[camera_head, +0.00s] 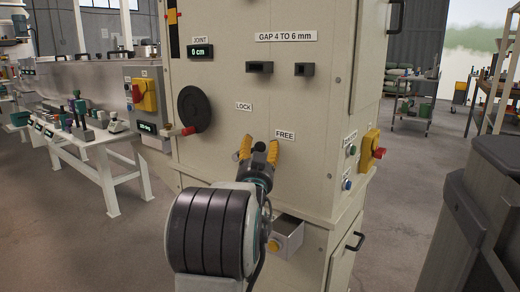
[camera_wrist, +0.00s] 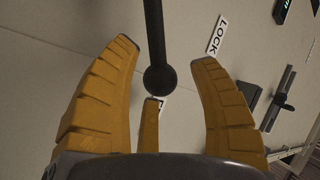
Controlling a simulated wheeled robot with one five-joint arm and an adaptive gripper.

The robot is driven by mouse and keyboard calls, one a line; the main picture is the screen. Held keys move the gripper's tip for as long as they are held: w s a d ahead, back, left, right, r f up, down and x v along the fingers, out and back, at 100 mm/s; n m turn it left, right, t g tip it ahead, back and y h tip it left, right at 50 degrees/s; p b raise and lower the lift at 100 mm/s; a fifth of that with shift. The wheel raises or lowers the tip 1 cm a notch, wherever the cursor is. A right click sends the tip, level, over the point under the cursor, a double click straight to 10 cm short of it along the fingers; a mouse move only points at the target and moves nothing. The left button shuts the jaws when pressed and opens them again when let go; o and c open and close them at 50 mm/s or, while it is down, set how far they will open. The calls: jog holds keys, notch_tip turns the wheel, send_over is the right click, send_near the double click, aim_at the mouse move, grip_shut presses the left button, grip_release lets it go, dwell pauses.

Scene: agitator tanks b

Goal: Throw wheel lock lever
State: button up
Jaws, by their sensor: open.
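The wheel lock lever is a black rod with a round black knob (camera_wrist: 160,79). In the wrist view it comes down from the top edge, and its knob lies between the yellow fingers of my open gripper (camera_wrist: 164,52). A gap shows on both sides of the knob, and I cannot tell its depth from the fingers. In the head view my gripper (camera_head: 259,146) is in front of the cream cabinet, around the lever's dark knob (camera_head: 260,147). The LOCK label (camera_head: 244,107) is up and left of it, the FREE label (camera_head: 285,135) to its right. My gripper hides the rest of the lever.
A black handwheel (camera_head: 194,108) with a red handle (camera_head: 188,131) is left on the cabinet. A red-yellow switch (camera_head: 371,150) is on its right side. A small metal box (camera_head: 287,237) juts out low.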

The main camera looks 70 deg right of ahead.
jog(key=shift+d+r, duration=0.1)
jog(key=shift+d, duration=0.2)
grip_shut()
dwell(0.5)
